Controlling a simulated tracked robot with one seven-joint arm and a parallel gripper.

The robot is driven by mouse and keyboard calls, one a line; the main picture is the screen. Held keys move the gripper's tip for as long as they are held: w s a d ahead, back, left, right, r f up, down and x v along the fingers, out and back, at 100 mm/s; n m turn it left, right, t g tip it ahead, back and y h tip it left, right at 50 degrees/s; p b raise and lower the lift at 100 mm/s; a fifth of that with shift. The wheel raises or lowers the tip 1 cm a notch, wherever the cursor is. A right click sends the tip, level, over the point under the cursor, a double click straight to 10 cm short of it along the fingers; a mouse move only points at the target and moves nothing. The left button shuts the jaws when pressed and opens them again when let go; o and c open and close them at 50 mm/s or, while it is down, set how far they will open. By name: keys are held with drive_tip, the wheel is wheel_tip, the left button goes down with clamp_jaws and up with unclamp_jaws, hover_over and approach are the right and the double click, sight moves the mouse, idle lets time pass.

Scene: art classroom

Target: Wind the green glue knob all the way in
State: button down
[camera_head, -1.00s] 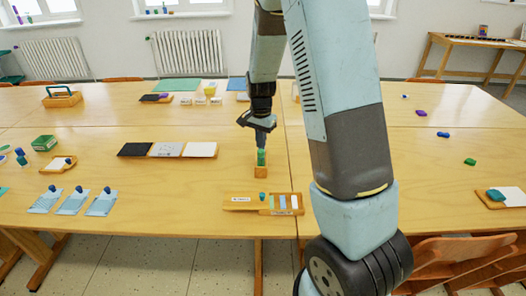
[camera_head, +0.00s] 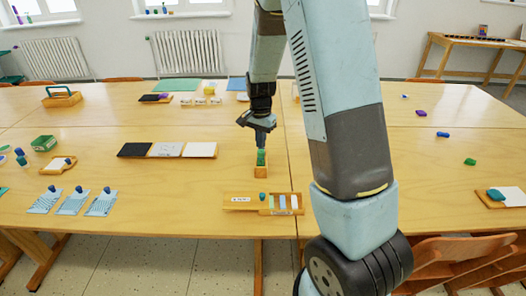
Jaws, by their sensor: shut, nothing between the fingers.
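The green glue knob (camera_head: 261,157) stands upright in a small wooden block holder (camera_head: 261,172) near the middle of the table. Only a short green part shows above the holder. My gripper (camera_head: 261,143) points down directly over the knob, with its fingertips at or just above the knob's top. The fingers are shut with nothing between them. I cannot tell whether they touch the knob.
A wooden tray (camera_head: 236,203) with a small green piece and pale strips lies in front of the holder. Dark, grey and white panels (camera_head: 166,150) lie to the left. Blue stamps on cards (camera_head: 73,203) stand farther left. The table right of the holder is mostly clear.

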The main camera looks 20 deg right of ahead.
drive_tip(key=shift+f, duration=0.85)
idle(0.7)
drive_tip(key=shift+r, duration=0.55)
drive_tip(key=c, duration=1.8)
unclamp_jaws()
drive_tip(key=o, duration=1.7)
